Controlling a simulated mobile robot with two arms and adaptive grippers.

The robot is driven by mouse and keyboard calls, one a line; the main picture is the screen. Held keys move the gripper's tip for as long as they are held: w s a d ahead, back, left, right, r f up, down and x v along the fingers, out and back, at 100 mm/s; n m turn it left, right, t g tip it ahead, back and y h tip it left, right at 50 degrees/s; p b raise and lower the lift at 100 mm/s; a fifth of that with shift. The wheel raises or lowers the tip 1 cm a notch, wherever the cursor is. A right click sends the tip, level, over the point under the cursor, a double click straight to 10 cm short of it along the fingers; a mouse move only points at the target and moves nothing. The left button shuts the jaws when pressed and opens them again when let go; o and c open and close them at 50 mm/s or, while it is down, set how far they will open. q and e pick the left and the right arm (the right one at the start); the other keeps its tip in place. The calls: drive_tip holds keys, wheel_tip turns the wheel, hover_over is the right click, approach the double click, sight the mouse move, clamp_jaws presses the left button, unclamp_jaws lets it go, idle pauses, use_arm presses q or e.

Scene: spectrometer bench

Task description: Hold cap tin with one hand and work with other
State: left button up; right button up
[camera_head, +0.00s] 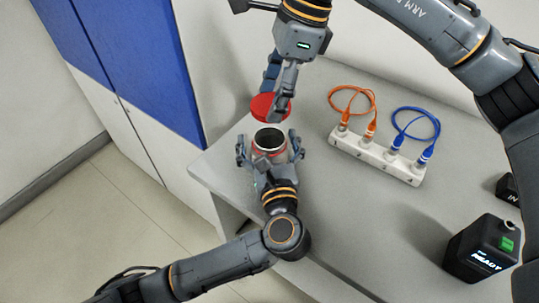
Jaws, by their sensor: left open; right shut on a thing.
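The open tin (270,150), with a dark inside and a reddish band, stands upright near the bench's left edge. My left gripper (269,145) is open, with its fingers spread on either side of the tin. My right gripper (277,108) is shut on the red cap (262,106) and holds it just above and behind the tin's mouth. The cap is apart from the tin, and the fingers hide part of it. My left gripper's palm hides the tin's lower part.
A white rack (376,156) holds orange (352,98) and blue (416,135) cable loops to the right of the tin. A black box (482,248) with a lit "READY" screen stands at the lower right. The bench (350,225) between is clear. A blue and white cabinet (135,60) stands at left.

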use_arm(q)
clamp_jaws()
use_arm(e)
drive_tip(key=shift+f, duration=0.1)
idle(0.4)
hover_over(272, 128)
drive_tip(key=s, duration=0.3)
drive_tip(key=shift+w+f, duration=0.1)
drive_tip(key=shift+f, duration=2.3)
drive_tip(key=shift+f, duration=0.85)
drive_tip(key=shift+f, duration=0.6)
